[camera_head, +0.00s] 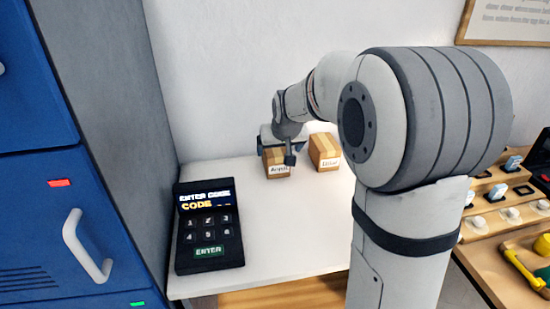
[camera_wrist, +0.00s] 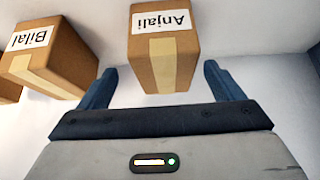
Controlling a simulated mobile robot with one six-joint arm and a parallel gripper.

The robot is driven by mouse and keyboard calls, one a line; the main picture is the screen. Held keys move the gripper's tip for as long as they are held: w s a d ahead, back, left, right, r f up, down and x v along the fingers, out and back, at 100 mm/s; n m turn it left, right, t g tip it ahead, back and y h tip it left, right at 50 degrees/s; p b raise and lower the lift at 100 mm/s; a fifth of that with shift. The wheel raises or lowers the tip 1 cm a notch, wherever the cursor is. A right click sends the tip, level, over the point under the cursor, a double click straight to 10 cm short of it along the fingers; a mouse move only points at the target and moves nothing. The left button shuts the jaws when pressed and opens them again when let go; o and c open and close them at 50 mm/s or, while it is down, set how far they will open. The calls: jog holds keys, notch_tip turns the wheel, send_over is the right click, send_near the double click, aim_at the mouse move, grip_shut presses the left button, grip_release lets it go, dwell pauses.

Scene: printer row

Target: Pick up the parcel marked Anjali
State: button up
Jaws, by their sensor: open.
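The parcel marked Anjali (camera_head: 277,168) is a small brown box with a tan tape strip and a white label, standing on the white table. In the wrist view the Anjali parcel (camera_wrist: 163,58) shows upside down, its label readable, between the lines of my two fingers. My gripper (camera_head: 276,152) is at this parcel in the head view, and its fingers are apart on either side of it. In the wrist view my gripper (camera_wrist: 163,82) is open; I cannot tell whether either finger touches the box.
The parcel marked Bilal (camera_wrist: 52,55) stands beside it, at right in the head view (camera_head: 324,150). Part of another brown box (camera_wrist: 8,91) shows at the wrist view's left edge. A keypad (camera_head: 208,227) stands on the white table (camera_head: 290,235). Blue lockers (camera_head: 50,200) stand left.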

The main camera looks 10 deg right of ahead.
jog(key=x, duration=0.5)
jog(key=shift+w+a+r, duration=0.25)
jog(key=shift+w, duration=0.05)
jog(key=shift+c, duration=0.4)
jog(key=c, duration=1.1)
